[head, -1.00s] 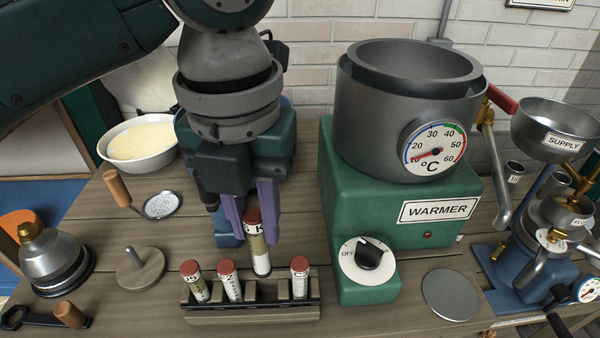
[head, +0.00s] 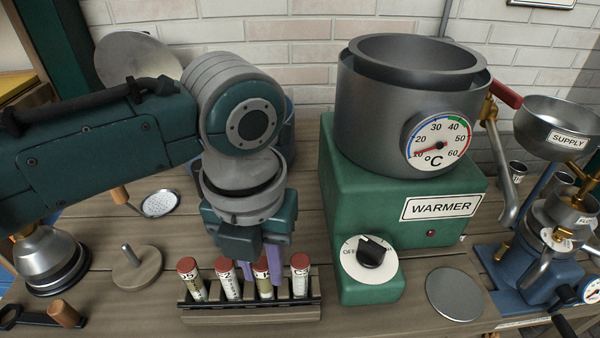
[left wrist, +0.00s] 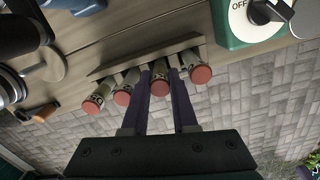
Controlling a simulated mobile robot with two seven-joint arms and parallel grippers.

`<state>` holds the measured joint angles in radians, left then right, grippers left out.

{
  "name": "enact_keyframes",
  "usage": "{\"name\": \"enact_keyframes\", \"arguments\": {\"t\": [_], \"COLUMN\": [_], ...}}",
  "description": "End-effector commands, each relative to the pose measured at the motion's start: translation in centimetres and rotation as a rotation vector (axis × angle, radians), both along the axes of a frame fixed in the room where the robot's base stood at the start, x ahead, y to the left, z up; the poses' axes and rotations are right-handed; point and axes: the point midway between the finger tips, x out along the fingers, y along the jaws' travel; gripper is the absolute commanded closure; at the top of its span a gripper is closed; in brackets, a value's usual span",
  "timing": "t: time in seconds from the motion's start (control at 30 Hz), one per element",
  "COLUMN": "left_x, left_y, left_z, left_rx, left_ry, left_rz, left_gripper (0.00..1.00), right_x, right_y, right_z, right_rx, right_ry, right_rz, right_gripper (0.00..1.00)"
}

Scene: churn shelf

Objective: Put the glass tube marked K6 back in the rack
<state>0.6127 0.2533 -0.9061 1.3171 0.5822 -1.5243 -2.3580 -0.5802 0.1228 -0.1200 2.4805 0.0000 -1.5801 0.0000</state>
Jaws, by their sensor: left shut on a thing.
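The glass tube K6 (head: 265,287), with a red cap and pale contents, is upright in the third slot from the left of the wooden rack (head: 250,312). Its cap is level with its neighbours; whether its foot rests on the bottom is hidden. My left gripper (head: 261,268) is shut on its upper part from behind, and the fingers partly cover its label. In the left wrist view the fingers (left wrist: 168,95) reach to the tube among the red-capped tubes. The other tubes (head: 228,282) stand in the remaining slots. My right gripper is not in view.
The green warmer (head: 345,240) with its dial stands close to the right of the rack. A round wooden piece with a peg (head: 137,270) and a metal bell-shaped vessel (head: 48,258) are to the left. A metal disc (head: 453,293) lies at the right.

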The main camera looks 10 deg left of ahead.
Motion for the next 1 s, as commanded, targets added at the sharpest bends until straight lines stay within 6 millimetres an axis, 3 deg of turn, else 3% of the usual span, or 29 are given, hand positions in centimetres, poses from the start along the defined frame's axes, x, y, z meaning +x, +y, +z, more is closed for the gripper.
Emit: {"name": "enact_keyframes", "arguments": {"t": [0.13,0.47,1.0], "left_x": [0.0,0.0,-0.4], "left_y": [0.0,0.0,-0.1], "left_z": [0.0,0.8,11.2], "left_rx": [0.0,0.0,-0.001], "left_ry": [0.0,-0.001,-0.003], "left_rz": [0.0,0.0,0.001], "left_gripper": [0.61,0.61,0.61], "right_x": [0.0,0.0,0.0], "right_y": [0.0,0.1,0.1], "right_z": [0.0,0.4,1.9], "right_rx": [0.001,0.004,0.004], "right_ry": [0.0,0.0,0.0], "right_rz": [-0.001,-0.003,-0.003], "right_gripper": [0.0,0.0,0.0]}}
